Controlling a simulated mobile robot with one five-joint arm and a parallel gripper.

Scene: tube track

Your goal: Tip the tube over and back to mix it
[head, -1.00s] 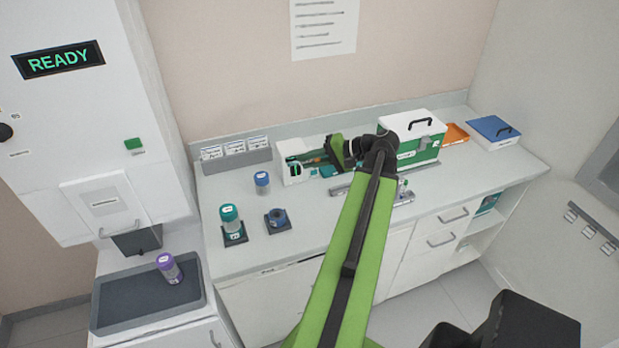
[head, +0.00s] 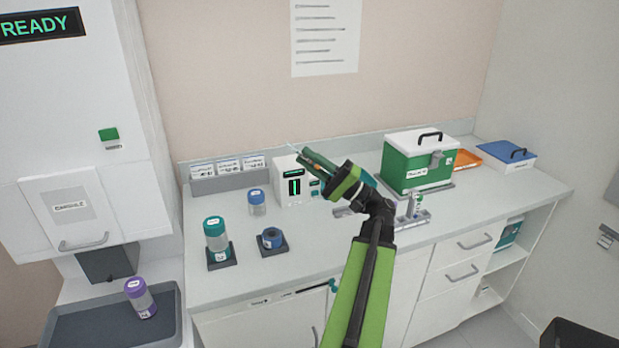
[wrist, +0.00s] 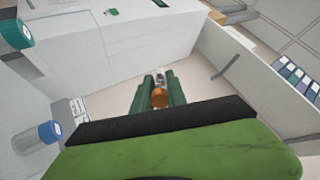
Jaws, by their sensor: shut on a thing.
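My gripper (head: 310,160) is raised in front of the white device, with its green fingers pointing up and to the left in the head view. The fingers are shut on a small tube. In the wrist view the tube's orange-brown end (wrist: 159,97) shows between the fingers (wrist: 158,92), with a pale grey part beyond it. In the head view only a thin brownish strip of the tube (head: 321,161) shows between the fingers, so its exact tilt is hard to tell.
A white device (head: 285,188) stands behind my gripper. A grey metal rack (head: 411,216) and a green box (head: 400,174) are to the right.

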